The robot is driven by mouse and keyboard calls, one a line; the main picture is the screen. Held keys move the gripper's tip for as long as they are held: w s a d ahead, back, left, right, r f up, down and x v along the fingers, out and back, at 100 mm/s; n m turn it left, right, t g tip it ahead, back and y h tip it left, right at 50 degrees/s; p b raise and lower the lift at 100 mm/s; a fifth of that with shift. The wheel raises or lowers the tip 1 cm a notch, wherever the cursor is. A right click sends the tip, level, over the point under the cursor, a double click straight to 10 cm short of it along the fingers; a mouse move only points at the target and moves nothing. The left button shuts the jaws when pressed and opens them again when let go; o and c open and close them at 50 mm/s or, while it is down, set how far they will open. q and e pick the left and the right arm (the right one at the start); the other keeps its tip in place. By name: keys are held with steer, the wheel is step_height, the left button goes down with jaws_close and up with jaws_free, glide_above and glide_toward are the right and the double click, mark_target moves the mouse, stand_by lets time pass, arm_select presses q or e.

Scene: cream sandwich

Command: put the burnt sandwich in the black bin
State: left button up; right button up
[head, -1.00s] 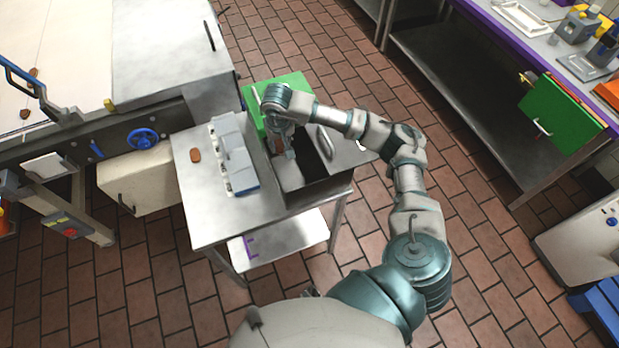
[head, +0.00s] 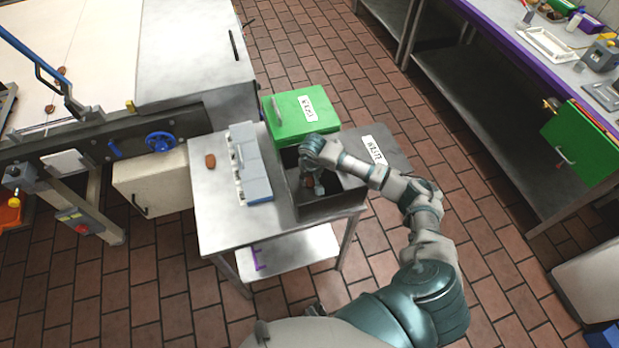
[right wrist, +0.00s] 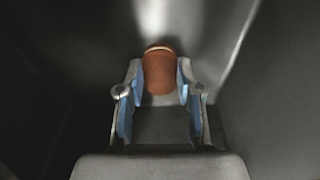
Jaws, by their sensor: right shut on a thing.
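The black bin (head: 332,206) stands open at the right end of the metal table in the head view. My right gripper (head: 313,188) points down into its opening, coming in over the right side. In the right wrist view my right gripper (right wrist: 160,80) is shut on a dark brown sandwich (right wrist: 160,72), held between its blue-padded fingers. Dark bin walls surround it. I cannot tell whether the sandwich touches the bin's floor. Another brown sandwich (head: 210,160) lies on the table at the left. My left gripper is not in view.
A green bin (head: 302,108) stands behind the black one. A grey partitioned holder (head: 250,165) is just left of the black bin. A labelled dark lid (head: 385,150) is at its right. A conveyor (head: 95,50) with brown pieces is at the left.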

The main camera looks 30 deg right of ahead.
steer(key=shift+d, duration=0.3)
steer(key=o, duration=0.6)
steer(key=shift+d+f, duration=0.1)
steer(key=shift+o, duration=1.3)
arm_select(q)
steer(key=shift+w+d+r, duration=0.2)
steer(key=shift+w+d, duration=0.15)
arm_select(e)
steer(key=shift+a, duration=0.25)
